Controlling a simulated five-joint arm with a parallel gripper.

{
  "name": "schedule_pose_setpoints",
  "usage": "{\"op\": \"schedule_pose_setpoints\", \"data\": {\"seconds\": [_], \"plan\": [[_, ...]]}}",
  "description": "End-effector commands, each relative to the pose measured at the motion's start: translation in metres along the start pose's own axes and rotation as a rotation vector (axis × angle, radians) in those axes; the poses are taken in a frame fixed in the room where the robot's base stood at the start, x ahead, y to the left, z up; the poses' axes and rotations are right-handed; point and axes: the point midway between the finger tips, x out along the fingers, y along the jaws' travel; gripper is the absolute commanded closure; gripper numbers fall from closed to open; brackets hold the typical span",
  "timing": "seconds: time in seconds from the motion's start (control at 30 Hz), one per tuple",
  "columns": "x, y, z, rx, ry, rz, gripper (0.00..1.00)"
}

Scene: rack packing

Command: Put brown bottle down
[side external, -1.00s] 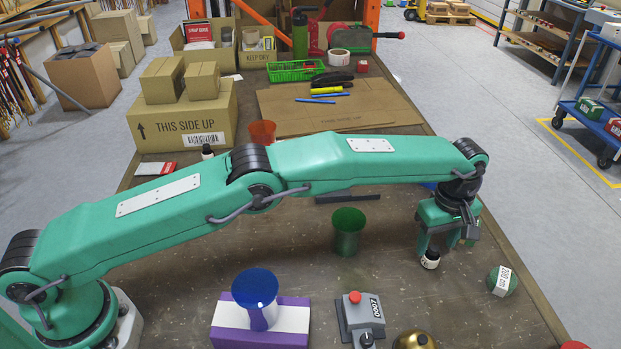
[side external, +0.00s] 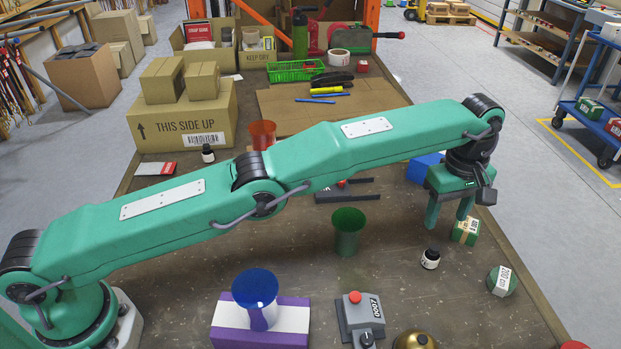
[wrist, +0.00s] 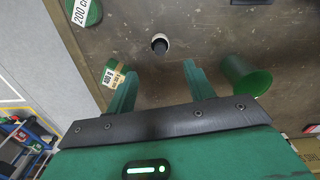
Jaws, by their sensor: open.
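The brown bottle (side external: 430,259), small and dark with a white label, stands upright on the bench top in the side external view. It also shows from above in the wrist view (wrist: 160,45), beyond the gap between my fingers. My gripper (side external: 449,217) is open and empty. It is raised above the bottle and apart from it. In the wrist view both fingers of my gripper (wrist: 158,78) are spread with nothing between them.
A green cup (side external: 348,232) stands left of the bottle. A green cylinder (side external: 502,281) is to its right and a green labelled box (side external: 466,231) is behind it. A grey control box with a red button (side external: 361,318) is in front. A similar dark bottle (side external: 208,154) stands near the cartons.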

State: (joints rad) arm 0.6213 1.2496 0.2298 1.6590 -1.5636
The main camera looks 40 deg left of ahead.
Motion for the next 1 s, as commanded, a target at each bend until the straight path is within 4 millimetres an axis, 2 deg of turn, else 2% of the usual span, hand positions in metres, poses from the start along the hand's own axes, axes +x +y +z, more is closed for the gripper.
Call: {"op": "schedule_pose_setpoints", "data": {"seconds": [0.63, 0.77, 1.0], "plan": [[-0.005, -0.001, -0.004, 0.005, 0.000, 0.004, 0.47], [-0.018, -0.002, -0.013, 0.025, 0.001, 0.015, 0.47], [-0.063, -0.015, -0.045, 0.097, 0.007, 0.054, 0.47]]}}
